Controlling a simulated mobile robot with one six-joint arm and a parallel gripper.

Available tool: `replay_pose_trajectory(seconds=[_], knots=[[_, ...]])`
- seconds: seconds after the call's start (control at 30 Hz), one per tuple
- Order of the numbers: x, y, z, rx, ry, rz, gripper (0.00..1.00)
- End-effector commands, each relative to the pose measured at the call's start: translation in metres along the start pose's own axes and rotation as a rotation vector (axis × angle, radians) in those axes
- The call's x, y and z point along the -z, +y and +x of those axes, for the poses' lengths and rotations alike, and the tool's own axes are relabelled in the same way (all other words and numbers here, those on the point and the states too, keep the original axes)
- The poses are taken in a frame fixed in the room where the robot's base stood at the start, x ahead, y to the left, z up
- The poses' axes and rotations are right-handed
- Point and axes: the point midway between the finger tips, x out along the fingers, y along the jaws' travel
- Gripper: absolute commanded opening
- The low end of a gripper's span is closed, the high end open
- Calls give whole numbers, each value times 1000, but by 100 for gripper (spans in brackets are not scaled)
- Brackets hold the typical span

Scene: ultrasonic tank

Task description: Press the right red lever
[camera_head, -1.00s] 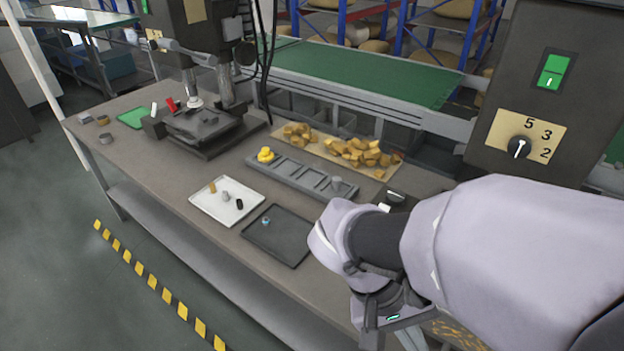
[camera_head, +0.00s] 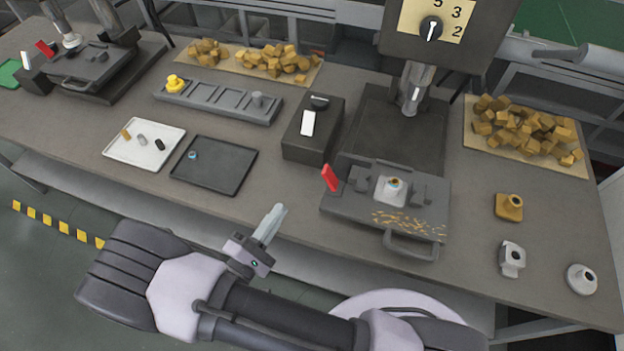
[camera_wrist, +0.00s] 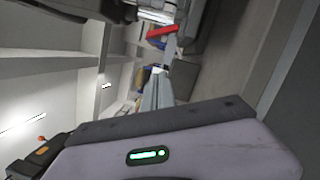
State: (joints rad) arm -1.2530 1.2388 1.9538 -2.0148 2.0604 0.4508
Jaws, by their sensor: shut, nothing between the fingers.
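The right red lever (camera_head: 330,178) stands up at the left edge of the right machine's grey vise (camera_head: 350,207) in the head view. It also shows as a red bar (camera_wrist: 162,31) near the top of the wrist view. My gripper (camera_head: 276,212) is shut and empty, to the left of the lever and apart from it, by the table's front edge. Its fingers also show in the wrist view (camera_wrist: 158,75). A second red lever (camera_head: 46,48) is on the left machine at the far left.
A dark box with a white switch (camera_head: 308,123) stands behind and left of the lever. A black tray (camera_head: 238,184) and a white tray (camera_head: 112,154) lie to the left. Loose metal parts (camera_head: 511,260) stand at the right. The vise handle (camera_head: 412,252) juts forward.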

Motion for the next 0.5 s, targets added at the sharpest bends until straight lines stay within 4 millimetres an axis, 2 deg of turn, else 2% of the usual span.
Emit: replay_pose_trajectory(seconds=[0.17, 0.5], knots=[[0, -2, 21, 3, -5, -2, 0], [-1, -3, 96, 4, -7, -1, 0]])
